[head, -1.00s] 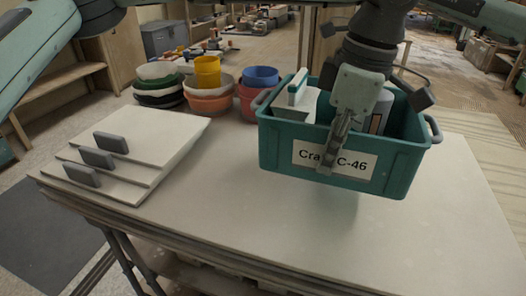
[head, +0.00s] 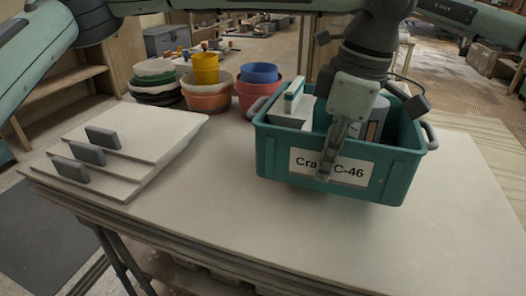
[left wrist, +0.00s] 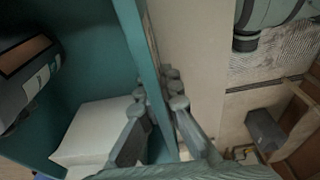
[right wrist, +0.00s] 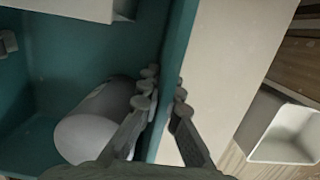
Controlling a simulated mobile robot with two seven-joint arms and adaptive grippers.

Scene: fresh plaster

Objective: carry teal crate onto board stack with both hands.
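The teal crate (head: 228,0) is not placed at that spot; its front wall (head: 380,180) bears a white label reading C-46. It hangs level over the pale board stack (head: 230,225), with a shadow below; any remaining gap is small and hard to judge. My left gripper (head: 335,150) is at the label on the front wall. In the left wrist view its fingers (left wrist: 158,103) pinch the crate wall from both sides. My right gripper is not clear in the head view; in the right wrist view its fingers (right wrist: 165,88) also pinch a crate wall.
Inside the crate are a white block (head: 290,112) and a grey cylinder (head: 376,120). Flat white panels with grey grips (head: 150,140) lie at the stack's left. Coloured tubs (head: 207,92) stand at the back. The front middle of the stack is clear.

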